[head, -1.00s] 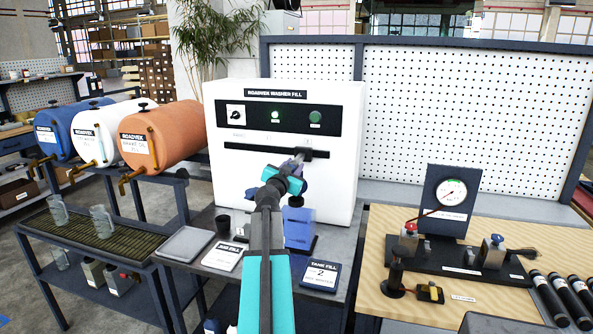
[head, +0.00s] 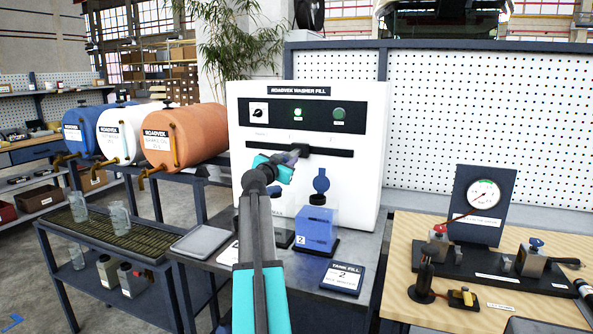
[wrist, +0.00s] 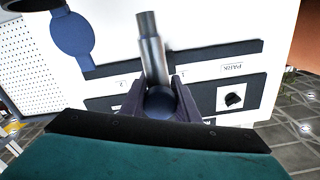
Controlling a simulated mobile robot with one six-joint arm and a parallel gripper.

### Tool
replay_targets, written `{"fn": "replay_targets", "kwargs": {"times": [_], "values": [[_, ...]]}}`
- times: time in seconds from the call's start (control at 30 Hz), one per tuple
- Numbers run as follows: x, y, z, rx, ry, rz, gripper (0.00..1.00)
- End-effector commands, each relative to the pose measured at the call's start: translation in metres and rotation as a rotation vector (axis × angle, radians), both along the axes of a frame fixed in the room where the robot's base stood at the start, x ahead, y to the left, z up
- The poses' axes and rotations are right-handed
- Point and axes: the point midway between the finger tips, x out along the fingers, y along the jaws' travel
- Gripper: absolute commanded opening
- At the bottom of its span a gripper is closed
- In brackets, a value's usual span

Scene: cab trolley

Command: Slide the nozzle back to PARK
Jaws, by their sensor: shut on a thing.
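The nozzle is a grey metal tube with a dark blue round knob in the wrist view (wrist: 153,55). My gripper (wrist: 160,95) is shut on it at the knob. In the head view my gripper (head: 287,160) is at the black slotted rail (head: 335,152) on the front of the white washer-fill machine (head: 240,110), near the rail's middle. The PARK label (wrist: 232,67) is at the rail's left end in the head view. In the wrist view, which is turned over, the nozzle stands between the labels 1 (wrist: 183,75) and 2 (wrist: 122,84).
A blue tank marked 2 (head: 316,232) with a raised round blue lid (head: 321,183) stands below the rail, right of my arm. Another tank behind my arm is mostly hidden. A grey tray (head: 200,242) and a TANK FILL card (head: 343,278) lie on the bench.

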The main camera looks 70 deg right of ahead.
Motion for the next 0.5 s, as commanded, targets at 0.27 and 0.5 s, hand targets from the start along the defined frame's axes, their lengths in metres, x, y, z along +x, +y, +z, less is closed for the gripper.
{"fn": "replay_targets", "kwargs": {"times": [0.27,0.5], "values": [[0.035,0.001,-0.005,-0.001,-0.001,0.003,0.0],[0.063,0.003,-0.005,0.0,-0.001,0.003,0.0]]}}
